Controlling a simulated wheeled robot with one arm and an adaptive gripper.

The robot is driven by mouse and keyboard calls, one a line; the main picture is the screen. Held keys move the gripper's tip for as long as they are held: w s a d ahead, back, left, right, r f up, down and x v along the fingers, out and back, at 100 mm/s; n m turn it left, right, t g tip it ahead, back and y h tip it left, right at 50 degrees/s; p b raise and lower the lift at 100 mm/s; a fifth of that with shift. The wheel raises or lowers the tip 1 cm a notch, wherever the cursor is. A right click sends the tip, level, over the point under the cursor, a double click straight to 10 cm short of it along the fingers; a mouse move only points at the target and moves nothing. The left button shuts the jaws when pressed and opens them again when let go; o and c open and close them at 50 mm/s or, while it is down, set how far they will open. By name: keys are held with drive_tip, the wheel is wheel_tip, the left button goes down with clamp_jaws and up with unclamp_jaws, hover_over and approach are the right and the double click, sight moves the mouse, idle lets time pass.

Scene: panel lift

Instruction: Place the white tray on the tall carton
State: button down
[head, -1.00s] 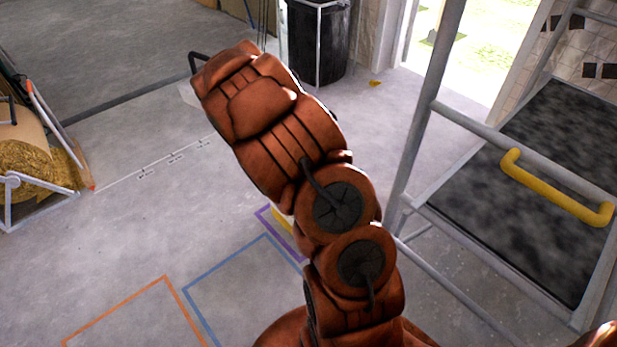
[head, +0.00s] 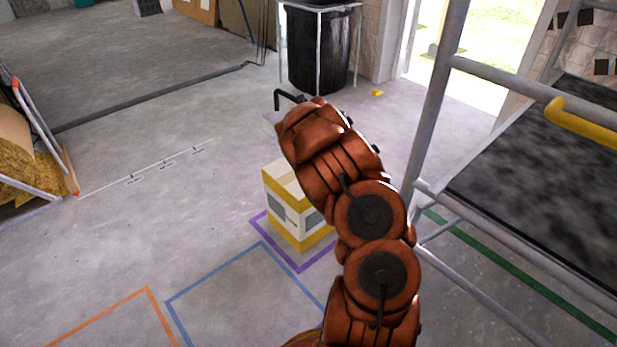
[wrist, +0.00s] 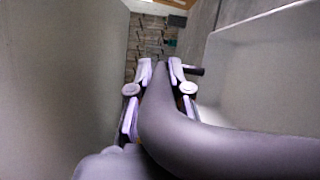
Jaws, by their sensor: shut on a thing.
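A white carton with yellow bands (head: 281,218) stands upright on the floor inside a purple outline. My arm hides its right side in the head view. I cannot tell whether this is the tall carton. A broad pale surface (wrist: 255,75), likely the white tray, lies right of the fingers.
A metal frame with a dark platform (head: 540,190) and yellow handle (head: 580,124) stands close on the right. A black bin (head: 318,50) stands at the back. A rack with straw-coloured rolls (head: 25,160) is at left. Blue and orange floor outlines enclose bare floor.

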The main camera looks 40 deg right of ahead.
drive_tip(key=shift+h, duration=0.5)
drive_tip(key=s+d+f+b, duration=0.1)
drive_tip(key=f, duration=0.1)
drive_tip(key=s+d+f+b, duration=0.1)
drive_tip(key=d+f, duration=0.1)
drive_tip(key=s+d+f+b, duration=0.1)
drive_tip(key=f, duration=0.1)
drive_tip(key=shift+d+f, duration=0.15)
drive_tip(key=shift+f, duration=0.15)
wheel_tip(320, 180, down, 10)
drive_tip(key=b, duration=0.2)
drive_tip(key=shift+b, duration=0.4)
drive_tip(key=c, duration=1.1)
unclamp_jaws()
drive_tip(key=r+p+v, duration=0.1)
drive_tip(key=p+v, duration=0.2)
drive_tip(key=v, duration=0.9)
drive_tip(key=shift+f, duration=0.15)
drive_tip(key=shift+m+g, duration=0.3)
